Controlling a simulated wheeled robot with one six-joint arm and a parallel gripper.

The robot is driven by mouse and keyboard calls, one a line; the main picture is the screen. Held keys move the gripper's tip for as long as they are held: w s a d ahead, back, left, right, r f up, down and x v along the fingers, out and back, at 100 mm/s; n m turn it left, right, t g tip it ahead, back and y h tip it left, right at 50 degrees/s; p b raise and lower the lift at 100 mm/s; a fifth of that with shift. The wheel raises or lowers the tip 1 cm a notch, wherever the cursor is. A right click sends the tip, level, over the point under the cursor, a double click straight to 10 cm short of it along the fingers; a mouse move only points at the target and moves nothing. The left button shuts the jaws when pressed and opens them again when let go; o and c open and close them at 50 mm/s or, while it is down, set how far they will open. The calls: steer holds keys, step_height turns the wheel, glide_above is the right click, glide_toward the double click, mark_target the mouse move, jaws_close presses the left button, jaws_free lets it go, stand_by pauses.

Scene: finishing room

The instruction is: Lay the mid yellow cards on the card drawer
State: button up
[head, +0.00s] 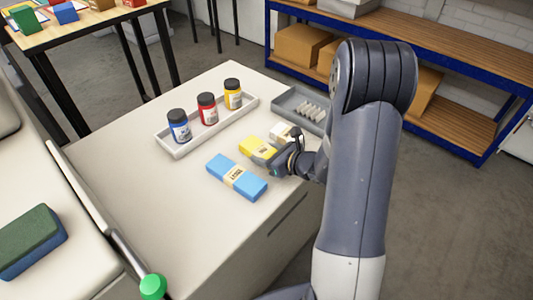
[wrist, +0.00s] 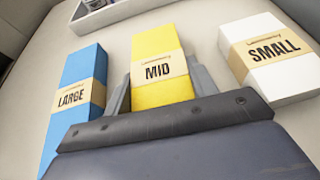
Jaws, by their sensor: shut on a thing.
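The mid yellow cards (head: 256,146) are a yellow pack with a tan band, near the middle of the white cabinet top in the head view. In the wrist view the yellow pack (wrist: 155,50) reads "MID" and lies between my two fingers. My gripper (head: 273,155) is shut on its near end; the wrist view shows a finger of the gripper (wrist: 160,88) along each side. The pack looks to be at the level of the top; any small gap is hidden. I cannot tell a card drawer for certain; a dark handle slot (head: 288,213) shows on the cabinet front.
A blue "LARGE" pack (wrist: 72,115) lies left of the yellow one, a white "SMALL" pack (wrist: 270,60) right. Behind are a white tray (head: 180,148) with three jars and a grey tray (head: 288,98) with small pale pieces. The front left of the top is clear.

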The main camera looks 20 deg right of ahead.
steer(key=shift+f, duration=0.25)
steer(key=o, duration=1.1)
steer(key=shift+r, duration=0.1)
